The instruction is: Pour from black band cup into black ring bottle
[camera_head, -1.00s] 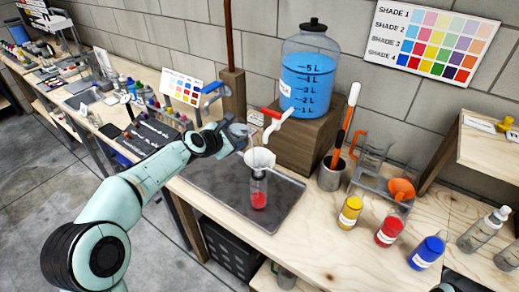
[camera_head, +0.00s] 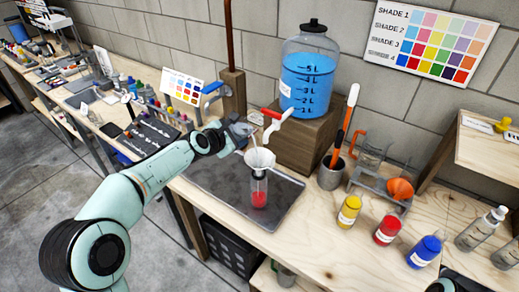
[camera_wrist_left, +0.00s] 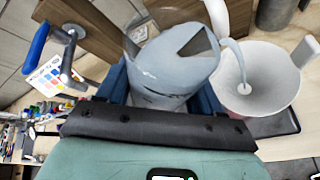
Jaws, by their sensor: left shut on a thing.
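My left gripper (camera_head: 234,136) is shut on a grey translucent cup (camera_wrist_left: 172,62), which it holds tilted beside the funnel. The cup's black band is not clear in either view. A white funnel (camera_head: 260,159) sits in the mouth of a clear bottle (camera_head: 259,188) with red contents at its bottom; it also shows in the wrist view (camera_wrist_left: 268,75). The bottle stands upright on the dark tray (camera_head: 219,190); its ring is too small to make out. A thin pale strand, like liquid, arcs from the cup's rim into the funnel.
A blue-filled jug (camera_head: 308,78) stands on a wooden block (camera_head: 302,142) behind the tray, its white tap close to the cup. Yellow (camera_head: 348,212), red (camera_head: 388,230) and blue (camera_head: 425,252) bottles stand at right. The tray's front is clear.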

